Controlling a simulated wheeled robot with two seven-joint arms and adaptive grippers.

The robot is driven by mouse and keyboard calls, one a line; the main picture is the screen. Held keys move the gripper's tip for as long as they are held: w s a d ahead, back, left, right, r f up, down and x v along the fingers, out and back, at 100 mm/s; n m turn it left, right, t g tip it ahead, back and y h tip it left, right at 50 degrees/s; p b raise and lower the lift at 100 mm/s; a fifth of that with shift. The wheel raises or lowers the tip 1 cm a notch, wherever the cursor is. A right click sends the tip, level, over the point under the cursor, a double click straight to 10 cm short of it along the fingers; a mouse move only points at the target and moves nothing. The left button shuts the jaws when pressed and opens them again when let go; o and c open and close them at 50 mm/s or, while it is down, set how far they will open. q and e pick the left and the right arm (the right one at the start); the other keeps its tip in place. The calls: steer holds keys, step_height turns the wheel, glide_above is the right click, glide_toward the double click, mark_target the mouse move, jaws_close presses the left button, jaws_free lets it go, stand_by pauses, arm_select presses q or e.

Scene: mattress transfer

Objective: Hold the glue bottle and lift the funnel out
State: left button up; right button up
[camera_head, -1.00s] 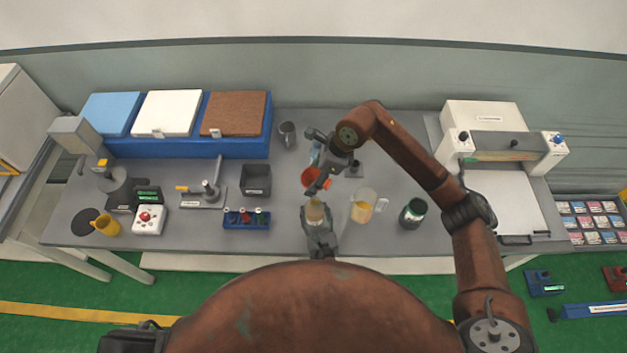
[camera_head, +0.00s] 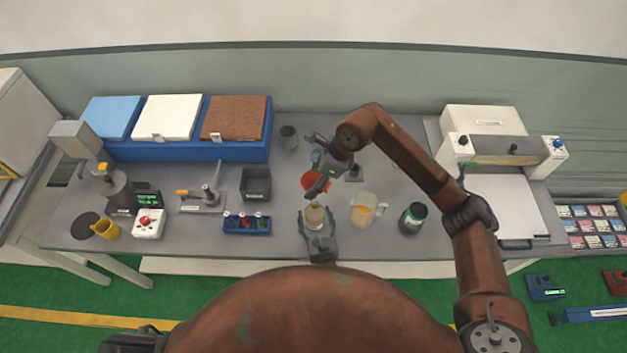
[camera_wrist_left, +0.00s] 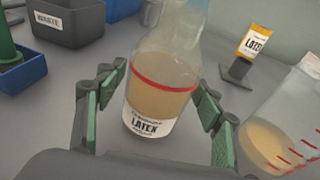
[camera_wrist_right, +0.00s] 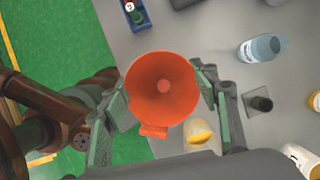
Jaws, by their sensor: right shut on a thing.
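The glue bottle (camera_head: 314,217) is clear, with tan liquid, a red line and a latex label (camera_wrist_left: 147,124). It stands upright at the front middle of the table. My left gripper (camera_head: 318,220) has its fingers on either side of the bottle, with small gaps showing in the left wrist view (camera_wrist_left: 160,105). The bottle's top is cut off there. The orange funnel (camera_head: 310,180) is held by my right gripper (camera_head: 321,184) above and behind the bottle in the head view. In the right wrist view the funnel (camera_wrist_right: 162,88) shows its wide mouth between the fingers; its spout is hidden.
A beaker (camera_head: 362,211) of yellow liquid and a dark jar (camera_head: 413,217) stand to the right. A blue rack (camera_head: 246,223) and black bin (camera_head: 256,184) stand left.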

arm_select(q)
steer(key=shift+o, duration=0.7)
steer(key=shift+s, duration=0.2)
steer(key=v, duration=1.1)
steer(key=shift+s+d+r, duration=0.15)
steer(key=shift+s, duration=0.15)
